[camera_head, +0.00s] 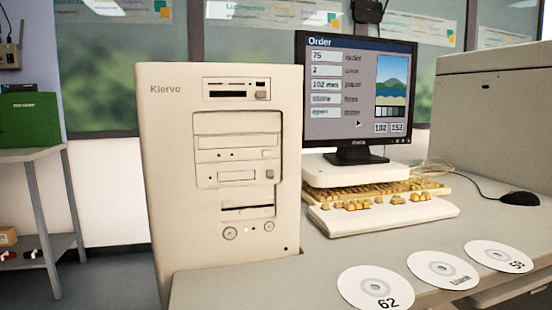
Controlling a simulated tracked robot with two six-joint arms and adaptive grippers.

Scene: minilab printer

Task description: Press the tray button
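A beige computer tower (165,180) marked "Kiervo" stands upright at the centre-left. Its front has drive bays one above another. A wide bay (238,142) has a small button (267,153) at its lower right. The bay below it (236,176) has a small square button (270,174) at its right end. I cannot tell for sure which is the tray button. No disc tray sticks out of the front. Neither of my grippers is in view.
Three white discs lie on the desk (225,290): "62" (360,284), one with an unclear label (437,264), and "59" (495,251). A green box (28,120) sits on a side table.

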